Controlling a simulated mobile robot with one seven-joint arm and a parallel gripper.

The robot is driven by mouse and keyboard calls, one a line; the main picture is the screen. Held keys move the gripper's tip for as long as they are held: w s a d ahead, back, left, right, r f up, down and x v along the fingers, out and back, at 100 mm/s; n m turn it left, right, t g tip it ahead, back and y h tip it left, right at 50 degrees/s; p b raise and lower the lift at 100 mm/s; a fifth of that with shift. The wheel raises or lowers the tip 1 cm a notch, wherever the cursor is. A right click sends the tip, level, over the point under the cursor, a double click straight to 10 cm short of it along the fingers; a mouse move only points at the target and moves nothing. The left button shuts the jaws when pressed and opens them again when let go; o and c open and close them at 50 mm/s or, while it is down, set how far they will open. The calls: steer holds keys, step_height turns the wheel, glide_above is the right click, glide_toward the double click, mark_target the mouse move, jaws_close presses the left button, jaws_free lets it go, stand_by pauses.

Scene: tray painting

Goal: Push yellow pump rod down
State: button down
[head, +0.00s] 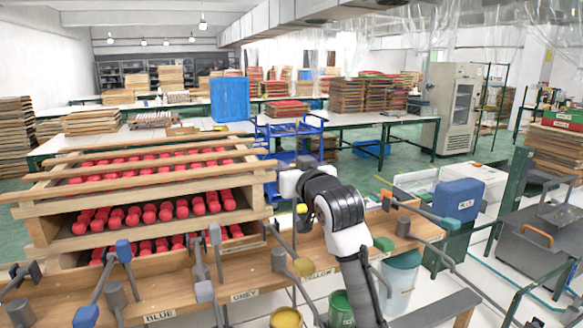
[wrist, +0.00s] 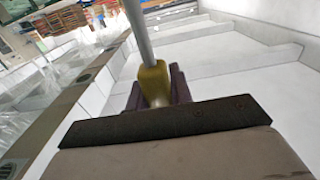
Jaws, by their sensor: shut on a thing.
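The yellow pump rod's handle (wrist: 153,82) sits between the dark fingers of my gripper (wrist: 155,92) in the wrist view, and a thin grey rod (wrist: 139,28) runs up from it. In the head view my gripper (head: 299,202) is over the wooden bench, with a small yellow handle (head: 302,209) just under it. The gripper is shut on this handle. A second yellow knob (head: 303,266) shows lower down, beside the YELLOW label (head: 318,273). My arm hides part of the bench behind it.
Other pump levers stand close by, with blue (head: 123,250), grey (head: 214,234) and green (head: 384,243) handles. A yellow bucket (head: 286,318) and a green bucket (head: 341,308) are below the bench. Wooden trays of red pieces (head: 45,236) are stacked on the left.

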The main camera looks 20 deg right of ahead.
step_height(320, 180, down, 8)
steer(key=b, duration=0.5)
steer(key=shift+r+b, duration=0.15)
steer(key=shift+b, duration=0.15)
steer(key=c, duration=1.2)
jaws_free()
steer(key=shift+c, duration=0.2)
steer(key=shift+r, duration=0.15)
